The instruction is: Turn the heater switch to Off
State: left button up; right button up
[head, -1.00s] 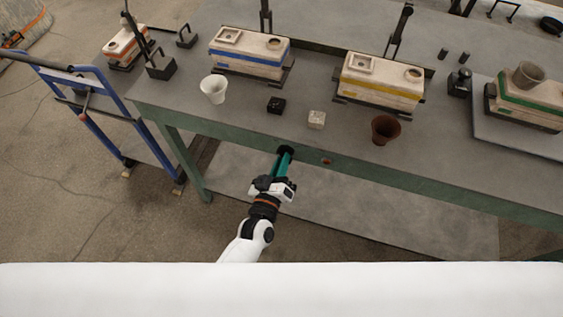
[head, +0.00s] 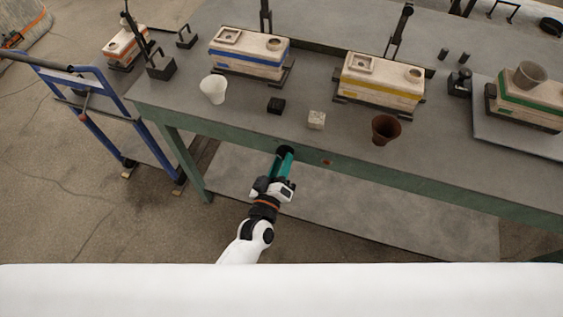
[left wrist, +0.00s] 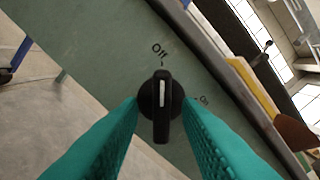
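The heater switch is a black round knob (left wrist: 161,118) with a raised grip bar and a white line, on the green table front. In the left wrist view its white line points at the "Off" mark (left wrist: 159,48); the "On" mark (left wrist: 203,100) is to its right. In the head view the knob (head: 285,150) is partly hidden by my fingers. My left gripper (head: 280,162) is at the knob with its teal fingers apart, one on each side, clear of the grip bar. The fingers also show in the left wrist view (left wrist: 161,105). My right gripper is not in view.
On the grey tabletop (head: 240,115) above stand a white cup (head: 213,89), a black block (head: 276,105), a pale block (head: 317,120) and a brown cup (head: 384,130). A small red button (head: 326,162) is right of the knob. A blue cart (head: 95,110) stands left.

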pick_arm(q)
jog(key=b+v, duration=0.1)
jog(key=v, duration=1.1)
jog(key=shift+r, duration=0.1)
dwell(0.4)
jog(key=s+a+f+m+g+y, duration=0.1)
jog(key=s+a+f+m+g, duration=0.25)
jog(key=f, duration=0.85)
jog(key=s+a+f+m+g+y, duration=0.1)
jog(key=s+a+f+m+g, duration=0.2)
jog(key=f, duration=0.9)
jog(key=s+a+f+g+y, duration=0.1)
jog(key=s+a+f+g, duration=0.4)
jog(key=s, duration=0.5)
jog(key=s+a+f+m+g+y, duration=0.1)
jog(key=s+a+f+g, duration=0.3)
jog(key=s+a+f, duration=0.4)
notch_tip(320, 180, down, 2)
jog(key=s+y, duration=0.1)
jog(key=s, duration=0.2)
jog(key=shift+a+f+g+y, duration=0.15)
jog(key=shift+a+g+y, duration=0.1)
jog(key=shift+g+y, duration=0.1)
